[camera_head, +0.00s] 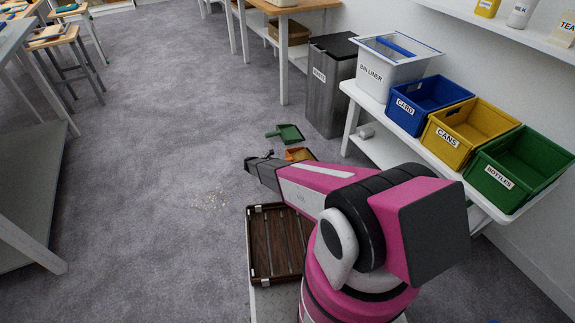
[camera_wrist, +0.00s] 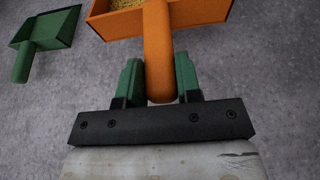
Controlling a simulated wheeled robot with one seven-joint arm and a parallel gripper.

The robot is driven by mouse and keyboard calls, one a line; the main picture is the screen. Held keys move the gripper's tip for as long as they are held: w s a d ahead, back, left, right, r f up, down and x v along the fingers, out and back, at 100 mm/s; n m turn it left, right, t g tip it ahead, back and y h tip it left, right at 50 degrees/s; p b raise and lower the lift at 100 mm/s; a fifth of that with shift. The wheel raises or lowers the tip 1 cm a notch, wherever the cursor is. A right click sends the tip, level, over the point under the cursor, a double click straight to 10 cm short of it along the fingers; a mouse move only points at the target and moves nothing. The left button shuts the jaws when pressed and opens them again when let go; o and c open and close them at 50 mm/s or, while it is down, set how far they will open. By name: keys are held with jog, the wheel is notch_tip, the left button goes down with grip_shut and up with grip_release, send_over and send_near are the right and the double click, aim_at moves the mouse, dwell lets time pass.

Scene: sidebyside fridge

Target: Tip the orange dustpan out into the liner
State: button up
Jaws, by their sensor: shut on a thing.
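The orange dustpan (camera_head: 299,154) is low over the floor, partly hidden behind my arm in the head view. In the wrist view the dustpan (camera_wrist: 203,17) holds a heap of yellowish bits (camera_wrist: 127,4). My gripper (camera_wrist: 159,65) has its green finger pads on both sides of the dustpan's handle and is shut on it. I cannot tell whether the pan touches the floor. The liner is a white box (camera_head: 373,76) labelled "BIN LINER" on the right-hand white bench, with something blue across its open top.
A green dustpan (camera_head: 287,133) lies on the floor beyond. Pale crumbs (camera_head: 210,200) are scattered on the carpet. A steel bin (camera_head: 328,95) stands beside the bench. Blue (camera_head: 405,107), yellow (camera_head: 446,135) and green (camera_head: 491,180) crates line the bench. The floor to the left is open.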

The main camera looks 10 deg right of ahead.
aim_at(296, 160)
jog(key=w+d+f, duration=0.1)
jog(key=d+f, duration=0.1)
jog(key=w+d+f, duration=0.2)
jog(key=d, duration=0.1)
jog(key=w+d+f, duration=0.2)
jog(key=d, duration=0.1)
jog(key=shift+d, duration=0.25)
notch_tip(296, 160, down, 2)
jog(key=shift+a+f, duration=0.15)
jog(key=shift+f, duration=0.05)
jog(key=shift+s+f, duration=0.15)
jog(key=shift+f, duration=0.45)
jog(key=o, duration=0.9)
jog(key=shift+o, duration=0.2)
jog(key=shift+f, duration=0.1)
